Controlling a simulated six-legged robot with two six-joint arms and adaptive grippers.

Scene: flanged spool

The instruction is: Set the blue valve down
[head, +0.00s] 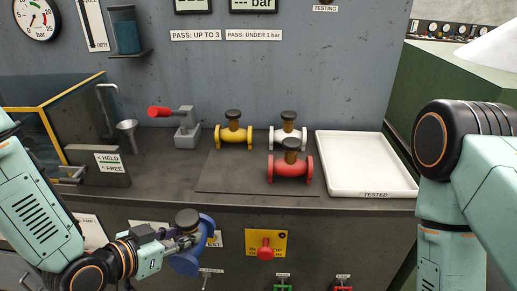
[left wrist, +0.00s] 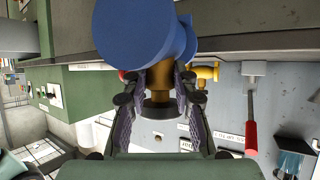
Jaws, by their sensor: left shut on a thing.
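My left gripper (head: 178,240) is shut on the blue valve (head: 187,262), in front of the bench and below its top edge. In the left wrist view the blue valve (left wrist: 140,28) fills the upper middle, and the fingers of the left gripper (left wrist: 158,80) close on its brass-coloured neck (left wrist: 160,82). A yellow valve (head: 233,134), a white valve (head: 288,135) and a red valve (head: 290,168) stand on a dark mat (head: 230,178). My right gripper is not in view.
A white tray (head: 365,187) labelled TESTED is at the bench's right, empty. A red-handled fixture (head: 186,130) and a funnel (head: 127,130) stand left of the mat. The mat's front left is bare. A red button (head: 265,249) is on the bench front.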

